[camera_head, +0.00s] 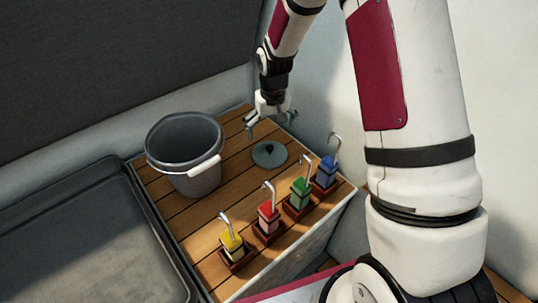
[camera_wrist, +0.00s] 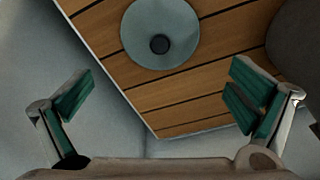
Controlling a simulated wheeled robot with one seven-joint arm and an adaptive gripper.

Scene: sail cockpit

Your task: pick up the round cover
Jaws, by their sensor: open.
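The round cover (camera_head: 269,154) is a flat grey-green disc with a small dark knob in its middle. It lies on the slatted wooden top (camera_head: 190,214), between the bucket and the row of coloured blocks. In the wrist view the cover (camera_wrist: 160,33) is at the top centre, ahead of my fingertips, with its knob in plain sight. My gripper (camera_head: 270,124) is above the far end of the wooden top, behind the cover and apart from it. In the wrist view my gripper (camera_wrist: 160,97) has its green-padded fingers spread wide with nothing between them.
A grey bucket (camera_head: 184,150) with a white handle stands left of the cover. Yellow (camera_head: 231,241), red (camera_head: 268,217), green (camera_head: 299,193) and blue (camera_head: 326,171) blocks with metal hooks stand along the right edge. A dark tray (camera_head: 85,240) is at left. Walls stand close behind.

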